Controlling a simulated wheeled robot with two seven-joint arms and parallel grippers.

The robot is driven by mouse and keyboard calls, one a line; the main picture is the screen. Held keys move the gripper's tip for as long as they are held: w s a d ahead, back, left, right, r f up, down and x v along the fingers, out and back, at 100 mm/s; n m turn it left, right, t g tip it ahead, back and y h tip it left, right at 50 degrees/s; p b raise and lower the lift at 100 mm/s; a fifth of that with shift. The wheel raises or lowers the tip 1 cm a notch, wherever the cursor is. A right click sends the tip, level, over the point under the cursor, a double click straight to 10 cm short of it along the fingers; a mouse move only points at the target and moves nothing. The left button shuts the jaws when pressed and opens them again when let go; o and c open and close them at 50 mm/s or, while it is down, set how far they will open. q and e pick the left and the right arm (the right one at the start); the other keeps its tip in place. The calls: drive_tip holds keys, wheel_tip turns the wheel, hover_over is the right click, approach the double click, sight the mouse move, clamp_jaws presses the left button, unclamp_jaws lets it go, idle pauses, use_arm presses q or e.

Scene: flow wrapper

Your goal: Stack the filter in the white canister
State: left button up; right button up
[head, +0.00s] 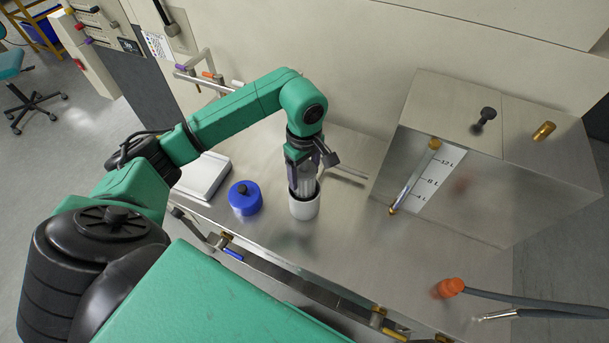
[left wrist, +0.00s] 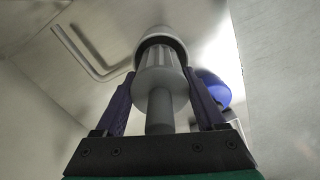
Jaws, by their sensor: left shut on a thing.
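The white canister (head: 304,208) stands upright on the steel table in the middle of the head view. The pale grey ribbed filter (head: 304,187) is upright, with its lower end inside the canister's open top. My left gripper (head: 303,164) is above the canister and shut on the filter. In the left wrist view the filter (left wrist: 159,85) sits between the two fingers (left wrist: 162,98), and the canister's rim (left wrist: 160,38) surrounds its far end. How deep the filter sits is hidden. My right gripper is not in view.
A blue lid (head: 245,198) with a dark knob lies left of the canister. A white flat device (head: 203,176) is farther left. A thin metal rod (head: 345,174) lies behind right. A steel tank (head: 480,165) with a level gauge stands right.

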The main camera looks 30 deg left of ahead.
sight(304, 183)
use_arm(q)
wheel_tip(304, 183, down, 2)
drive_tip(key=shift+s+f, duration=0.1)
drive_tip(key=shift+s, duration=0.05)
drive_tip(key=shift+f, duration=0.1)
drive_tip(key=shift+f+b, duration=0.65)
drive_tip(key=shift+r, duration=0.1)
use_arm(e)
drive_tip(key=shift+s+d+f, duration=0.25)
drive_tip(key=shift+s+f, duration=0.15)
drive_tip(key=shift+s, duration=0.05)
